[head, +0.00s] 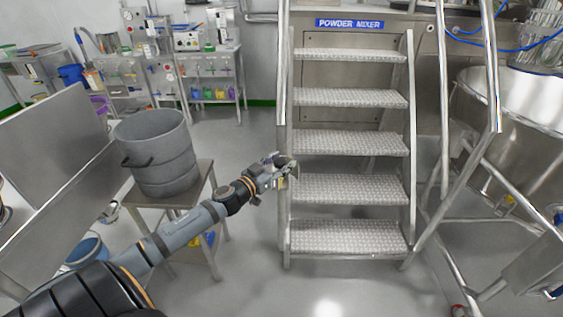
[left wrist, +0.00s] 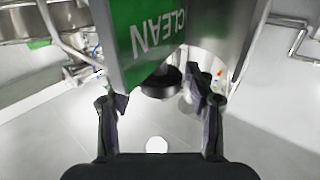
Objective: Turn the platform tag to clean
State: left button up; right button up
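The platform tag (left wrist: 148,40) shows large in the left wrist view as a green plate with the white word CLEAN, upside down in that picture. It hangs beside a grey metal post or panel (left wrist: 214,35). A dark round piece (left wrist: 160,82) shows below the tag, between the fingers. My left gripper (left wrist: 161,98) is open, its two fingers apart, close to the tag; I see no grip on it. In the head view my left gripper (head: 283,166) is at the left rail of the steps, and the tag's face cannot be made out there. My right gripper is out of view.
The steps (head: 349,188) lead up under a blue POWDER MIXER sign (head: 349,23). A grey bin (head: 157,152) stands on a small metal table (head: 205,170) left of my arm. A large steel vessel (head: 520,95) is at the right. Floor before the steps is clear.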

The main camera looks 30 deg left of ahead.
pick_arm(q)
jog(key=c, duration=0.9)
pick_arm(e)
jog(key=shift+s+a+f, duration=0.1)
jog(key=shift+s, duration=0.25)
pick_arm(q)
jog(key=shift+y, duration=0.3)
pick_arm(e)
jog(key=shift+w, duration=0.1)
